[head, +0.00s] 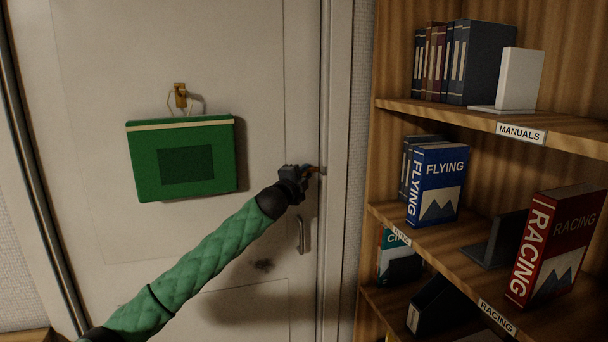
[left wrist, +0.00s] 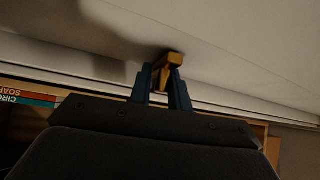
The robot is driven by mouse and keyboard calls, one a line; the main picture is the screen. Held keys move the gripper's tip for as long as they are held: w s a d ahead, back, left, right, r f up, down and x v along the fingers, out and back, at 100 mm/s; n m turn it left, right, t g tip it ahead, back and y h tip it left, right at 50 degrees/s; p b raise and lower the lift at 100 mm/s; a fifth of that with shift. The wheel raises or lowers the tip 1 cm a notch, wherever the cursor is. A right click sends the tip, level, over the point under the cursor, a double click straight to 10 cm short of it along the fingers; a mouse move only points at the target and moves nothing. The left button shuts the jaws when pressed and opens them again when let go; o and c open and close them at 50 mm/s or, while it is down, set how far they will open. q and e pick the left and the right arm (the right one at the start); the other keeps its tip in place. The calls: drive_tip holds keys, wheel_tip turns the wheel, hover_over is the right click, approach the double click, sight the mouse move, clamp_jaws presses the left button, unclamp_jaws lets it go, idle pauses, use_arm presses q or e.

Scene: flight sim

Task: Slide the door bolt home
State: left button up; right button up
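The door (head: 265,75) is pale and fills the left and middle of the head view. The brass door bolt (head: 321,170) sits near its right edge, mostly hidden behind my left gripper (head: 308,169). In the left wrist view, the bolt's brass knob (left wrist: 174,60) stands out from the door between the dark blue fingertips of my left gripper (left wrist: 162,77). The fingers appear shut on the knob, one on each side. How far the bolt reaches toward the frame is hidden. My right gripper is in neither view.
A green bag-like item (head: 215,135) hangs from a brass hook (head: 181,95) on the door. A metal door handle (head: 300,235) is below my gripper. A wooden bookshelf (head: 450,112) with books and labels stands close on the right, beyond the door frame (head: 339,100).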

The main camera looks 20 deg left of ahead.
use_arm(q)
drive_tip(key=shift+r, duration=0.15)
clamp_jaws()
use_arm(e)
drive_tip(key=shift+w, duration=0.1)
use_arm(q)
drive_tip(key=shift+w+d+r, duration=0.1)
drive_tip(key=shift+w+d, duration=0.3)
drive_tip(key=shift+d, duration=0.15)
drive_tip(key=shift+w+d, duration=0.25)
drive_tip(key=shift+d, duration=0.1)
drive_tip(key=o, duration=0.5)
unclamp_jaws()
drive_tip(key=shift+o, duration=0.6)
drive_tip(key=shift+d, duration=0.15)
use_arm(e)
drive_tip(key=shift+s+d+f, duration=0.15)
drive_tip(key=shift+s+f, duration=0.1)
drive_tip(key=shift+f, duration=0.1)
